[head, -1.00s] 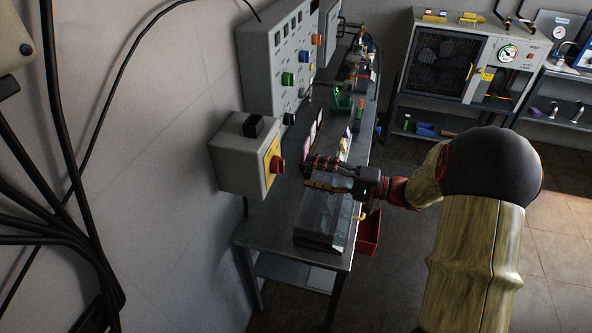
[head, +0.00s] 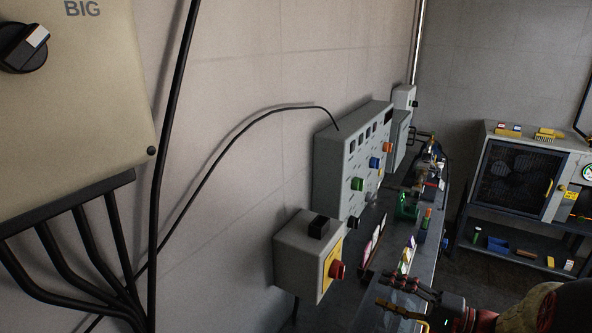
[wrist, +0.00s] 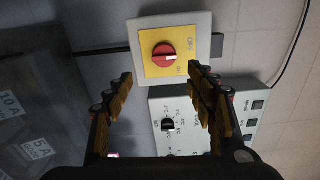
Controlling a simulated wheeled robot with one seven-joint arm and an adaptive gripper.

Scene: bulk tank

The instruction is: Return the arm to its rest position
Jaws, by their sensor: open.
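My gripper (head: 392,296) is at the lower right of the head view, over the metal bench, pointing left toward the wall. In the wrist view my gripper (wrist: 160,88) is open, its two fingers well apart with nothing between the tips. Ahead of it in the wrist view is a red rotary switch (wrist: 163,54) on a yellow plate. The same red knob (head: 337,269) shows on a grey box (head: 301,254) in the head view, apart from the fingers. Most of my arm is cut off at the lower right corner.
A grey control panel (head: 345,165) with coloured buttons hangs on the wall above the bench. A large box marked BIG (head: 85,100) fills the upper left, with black cables below. A shelf with a dark-fronted cabinet (head: 515,180) stands at the right.

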